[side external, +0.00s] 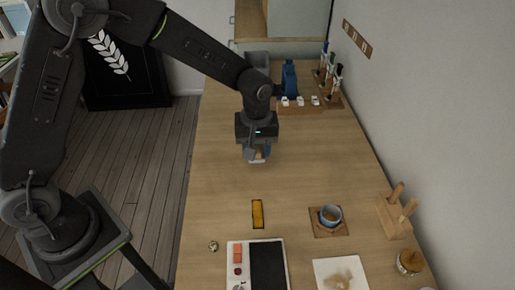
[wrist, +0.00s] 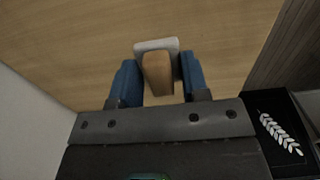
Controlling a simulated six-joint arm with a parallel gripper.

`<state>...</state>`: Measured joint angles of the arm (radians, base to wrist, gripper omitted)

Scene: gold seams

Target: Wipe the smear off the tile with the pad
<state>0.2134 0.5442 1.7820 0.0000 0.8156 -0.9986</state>
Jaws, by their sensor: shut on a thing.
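The white tile (side external: 322,268) lies at the front right of the table in the side view, with a tan-brown smear (side external: 341,280) on it. The tile's lower edge is cut off by the frame. My gripper (side external: 257,157) is above the middle of the table, well behind the tile. In the wrist view my gripper's blue fingers (wrist: 159,82) are shut on the pad, which has a tan wooden handle (wrist: 158,74) and a pale grey base (wrist: 155,45). In the side view the pad is mostly hidden by the gripper.
A cup (side external: 330,216) stands on a brown coaster left of a wooden peg stand (side external: 396,212). A yellow block (side external: 257,214) lies in front of my gripper. A black-and-white tray (side external: 267,265) is left of the tile, and a jar (side external: 410,262) is right. Racks (side external: 328,88) stand at the back.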

